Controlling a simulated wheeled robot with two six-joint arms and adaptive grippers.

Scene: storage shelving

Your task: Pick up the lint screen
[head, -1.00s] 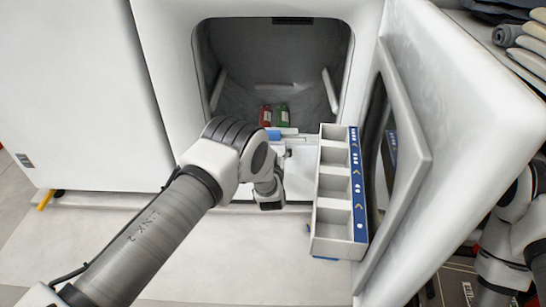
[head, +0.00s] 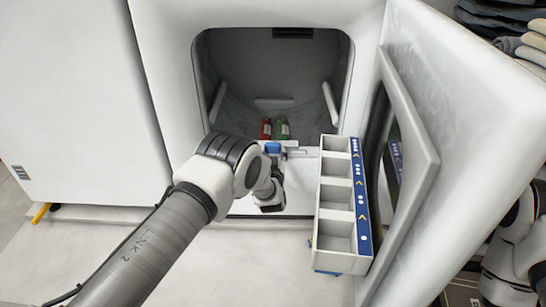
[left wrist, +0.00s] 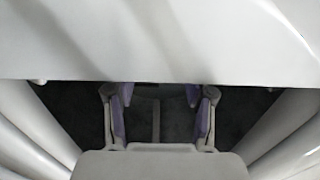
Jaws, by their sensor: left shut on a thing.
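My left gripper (head: 275,150) is at the lower lip of the open dryer (head: 362,18), with my arm in front of much of it. In the left wrist view its two purple-padded fingers (left wrist: 158,115) stand on either side of a slim grey upright piece. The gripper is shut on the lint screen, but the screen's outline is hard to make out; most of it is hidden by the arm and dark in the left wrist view. My right arm shows at the right edge of the head view; its gripper is not visible.
A white compartment tray (head: 322,200) with a blue strip is just right of the gripper. The open dryer door (head: 455,110) blocks the right. Folded cloths (head: 505,20) lie at upper right.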

